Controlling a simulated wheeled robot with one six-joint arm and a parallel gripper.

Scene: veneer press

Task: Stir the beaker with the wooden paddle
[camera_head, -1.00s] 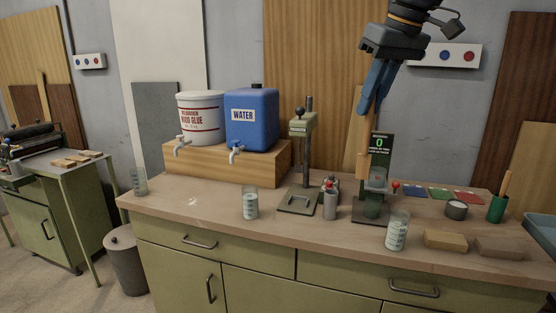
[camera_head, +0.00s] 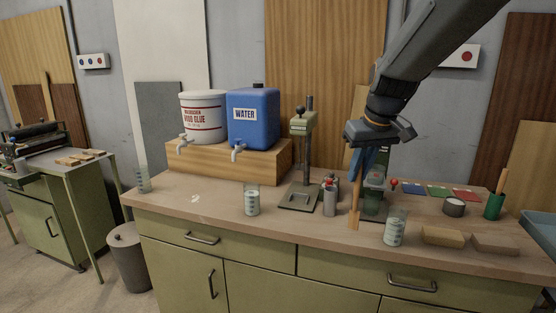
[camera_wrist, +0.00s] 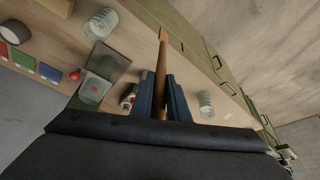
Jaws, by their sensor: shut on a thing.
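My gripper (camera_head: 362,168) points down, its blue fingers shut on a wooden paddle (camera_head: 354,210). In the wrist view the paddle (camera_wrist: 161,70) sticks out from between the fingers (camera_wrist: 161,98). The paddle hangs upright near the bench's front edge, its lower end outside any beaker. A glass beaker (camera_head: 395,231) stands just right of it, apart from it; another beaker (camera_head: 252,202) stands mid-bench and a third (camera_head: 143,180) at the left end. Which beaker the task means I cannot tell.

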